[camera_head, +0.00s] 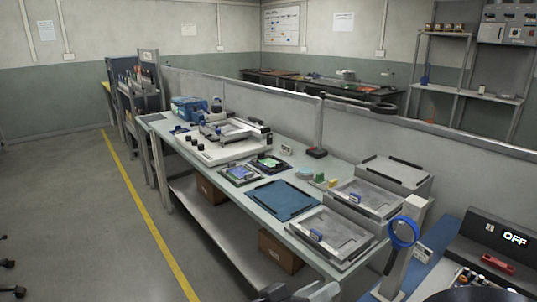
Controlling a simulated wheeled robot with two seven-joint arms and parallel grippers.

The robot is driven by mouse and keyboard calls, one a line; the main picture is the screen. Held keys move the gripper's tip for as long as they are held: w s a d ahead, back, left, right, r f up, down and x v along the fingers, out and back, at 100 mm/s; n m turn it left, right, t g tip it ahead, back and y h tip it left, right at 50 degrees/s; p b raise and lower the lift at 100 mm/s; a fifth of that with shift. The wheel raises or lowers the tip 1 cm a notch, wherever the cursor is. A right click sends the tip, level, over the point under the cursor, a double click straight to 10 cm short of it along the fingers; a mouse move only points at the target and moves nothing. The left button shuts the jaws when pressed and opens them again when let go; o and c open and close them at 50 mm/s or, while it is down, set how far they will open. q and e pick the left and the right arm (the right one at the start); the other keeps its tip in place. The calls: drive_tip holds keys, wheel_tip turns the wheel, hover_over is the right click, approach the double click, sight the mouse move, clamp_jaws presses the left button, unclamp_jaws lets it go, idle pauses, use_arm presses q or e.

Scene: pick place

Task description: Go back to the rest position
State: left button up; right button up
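My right gripper (296,291) shows only in part at the bottom edge of the head view, right of the middle. Grey and dark pieces of it are seen, cut off by the frame, in front of the near end of the workbench (262,206). I cannot tell if it is open or shut, and I see nothing held in it. My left gripper is not in view.
The bench bears a blue mat (285,200), grey trays (330,236), a white device (222,152) and a blue box (187,108). Floor left of the yellow line (150,220) is mostly clear.

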drive_tip(key=s+d+f+n+g+y+p, duration=0.1)
drive_tip(key=s+d+f+g+y+p, duration=0.2)
drive_tip(key=d, duration=0.4)
drive_tip(key=s+d+f+g+y+p, duration=0.1)
drive_tip(key=s+d+f+g+y, duration=0.1)
drive_tip(key=d+g+y, duration=0.35)
drive_tip(key=s+r+t+y+p, duration=0.4)
drive_tip(key=s+y, duration=0.3)
drive_tip(key=y, duration=0.2)
drive_tip(key=shift+s+d+p, duration=0.2)
drive_tip(key=shift+s+p, duration=0.1)
drive_tip(key=shift+p, duration=0.25)
idle(0.9)
